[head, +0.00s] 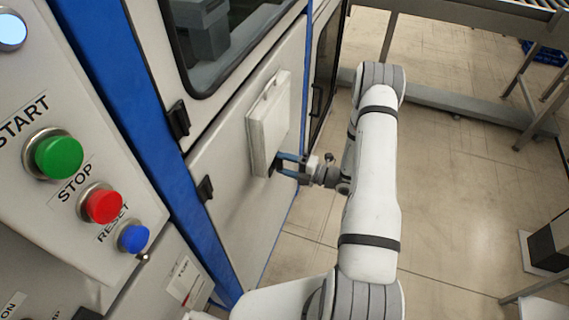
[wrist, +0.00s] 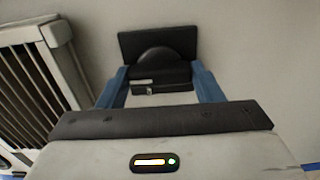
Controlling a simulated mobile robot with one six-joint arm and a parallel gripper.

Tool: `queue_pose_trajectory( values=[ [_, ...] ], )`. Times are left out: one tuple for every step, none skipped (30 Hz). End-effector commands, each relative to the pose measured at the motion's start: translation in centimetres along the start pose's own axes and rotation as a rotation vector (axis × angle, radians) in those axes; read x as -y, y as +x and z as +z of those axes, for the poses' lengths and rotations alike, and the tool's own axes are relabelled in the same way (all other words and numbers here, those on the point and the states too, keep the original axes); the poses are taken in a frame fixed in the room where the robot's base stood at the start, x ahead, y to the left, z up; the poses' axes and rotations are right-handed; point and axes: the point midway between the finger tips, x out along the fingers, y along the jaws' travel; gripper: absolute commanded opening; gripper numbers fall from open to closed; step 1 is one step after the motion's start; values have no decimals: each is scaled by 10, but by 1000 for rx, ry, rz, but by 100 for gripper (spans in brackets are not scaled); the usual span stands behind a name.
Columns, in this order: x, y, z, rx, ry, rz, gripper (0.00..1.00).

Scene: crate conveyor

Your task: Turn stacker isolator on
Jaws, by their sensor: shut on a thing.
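The stacker isolator is a rotary switch with a black square plate (wrist: 135,42) on the pale cabinet panel, with a rounded black knob and grip bar in front of it. In the wrist view the two blue fingers of my gripper (wrist: 160,80) stand on either side of the knob, shut on it. In the head view my gripper (head: 284,166) reaches the panel just below a white box, and only a small dark part of the isolator (head: 273,165) shows there. I cannot read any on or off mark on the knob.
A white louvred box (head: 268,122) sticks out of the panel just above my gripper; it shows at left in the wrist view (wrist: 38,75). A control panel with green (head: 59,157), red (head: 104,206) and blue (head: 133,238) buttons stands at left. Open floor (head: 460,190) lies at right.

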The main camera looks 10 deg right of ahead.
Motion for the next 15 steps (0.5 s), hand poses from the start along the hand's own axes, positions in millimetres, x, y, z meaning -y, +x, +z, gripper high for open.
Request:
queue_pose_trajectory(
  values=[
    [-1,0,2,3,-3,1,37],
    [-1,0,2,3,-3,1,37],
    [-1,0,2,3,-3,1,37],
    [-1,0,2,3,-4,1,37],
    [-1,0,2,3,-4,1,37],
    [-1,0,2,3,-4,1,37],
    [-1,0,2,3,-4,1,37],
    [-1,0,2,3,-4,1,37],
    [-1,0,2,4,-4,1,63],
    [-1,0,2,3,-4,1,66],
    [-1,0,2,3,-4,1,68],
    [-1,0,2,3,-4,1,71],
    [-1,0,1,2,-4,1,74],
    [-1,0,1,2,-3,1,76],
    [0,0,1,2,-3,1,80]
  ],
)
